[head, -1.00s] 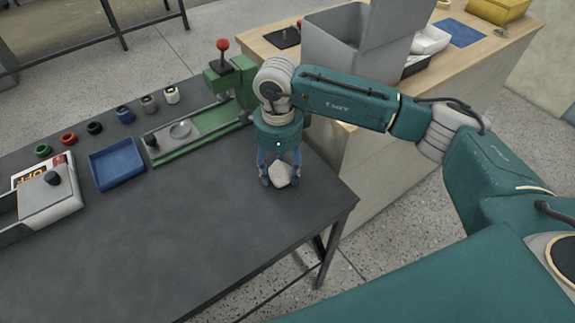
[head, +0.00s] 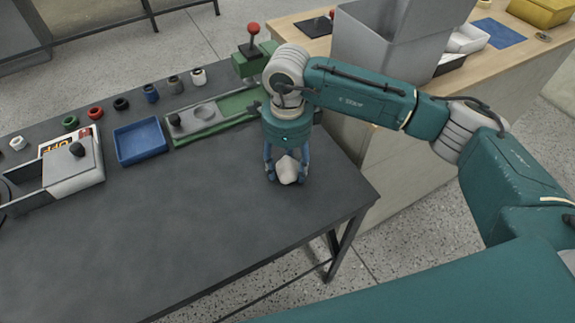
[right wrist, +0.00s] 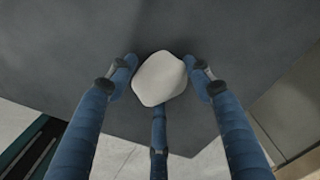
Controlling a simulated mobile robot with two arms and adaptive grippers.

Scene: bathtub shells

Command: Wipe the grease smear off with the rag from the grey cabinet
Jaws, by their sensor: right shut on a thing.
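My right gripper (head: 287,174) is shut on a crumpled off-white rag (head: 291,169) over the right end of the dark grey table (head: 170,225). In the right wrist view the rag (right wrist: 159,79) sits between the blue fingers. I cannot tell whether it touches the tabletop. I make out no grease smear on the visible tabletop; the arm and rag hide part of it. A grey cabinet (head: 372,45), apparently open, stands on the wooden counter at the back right. My left gripper is out of view.
A blue tray (head: 141,143), a green fixture (head: 205,118) with a red-knobbed lever and several coloured rings line the table's back. A grey box with a black knob (head: 72,170) stands at the left. The table's front middle is clear.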

